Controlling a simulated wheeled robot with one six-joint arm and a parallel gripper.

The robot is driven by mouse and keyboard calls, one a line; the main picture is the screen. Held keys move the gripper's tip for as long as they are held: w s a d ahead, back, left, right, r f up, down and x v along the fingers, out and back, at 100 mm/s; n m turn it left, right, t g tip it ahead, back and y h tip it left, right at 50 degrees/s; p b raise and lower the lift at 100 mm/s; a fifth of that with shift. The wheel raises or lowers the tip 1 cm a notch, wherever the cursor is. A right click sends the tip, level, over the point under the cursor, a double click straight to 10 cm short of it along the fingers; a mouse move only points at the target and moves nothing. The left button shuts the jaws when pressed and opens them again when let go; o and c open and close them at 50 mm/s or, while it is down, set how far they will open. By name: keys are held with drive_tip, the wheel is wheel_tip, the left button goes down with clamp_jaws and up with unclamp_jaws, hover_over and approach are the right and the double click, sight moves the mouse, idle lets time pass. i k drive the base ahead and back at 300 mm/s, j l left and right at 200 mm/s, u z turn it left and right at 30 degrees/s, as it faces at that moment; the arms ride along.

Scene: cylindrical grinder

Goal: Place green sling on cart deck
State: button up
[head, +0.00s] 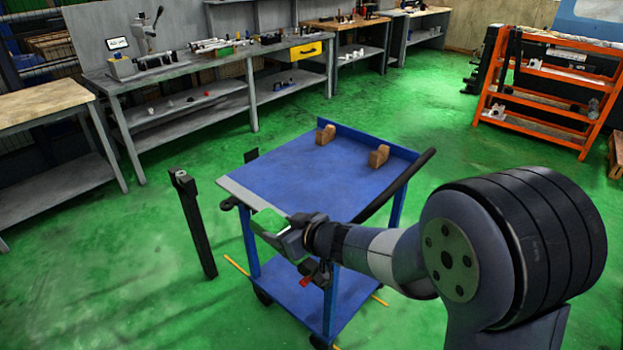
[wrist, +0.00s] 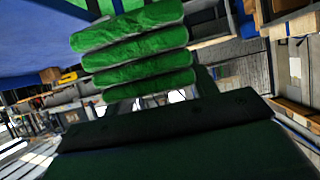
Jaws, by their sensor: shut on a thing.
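The green sling (head: 268,221) is a folded bundle at the tip of my gripper (head: 283,234). My gripper is shut on it. In the wrist view the sling (wrist: 135,50) shows as several thick green folds stacked side by side. The blue cart deck (head: 300,175) is just beyond the sling in the head view, and a blue surface of it fills the upper left of the wrist view (wrist: 35,35). The sling overlaps the deck's near left edge in the picture. I cannot tell its height over the deck or whether they touch.
Two wooden blocks (head: 326,134) (head: 379,156) stand on the deck's far part; its middle is clear. A black cart handle (head: 400,182) runs along the right side. A dark post (head: 194,222) stands left of the cart. Workbenches and an orange rack (head: 548,90) stand farther back.

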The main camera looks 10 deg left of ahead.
sight(309, 179)
drive_tip(key=i, duration=1.35)
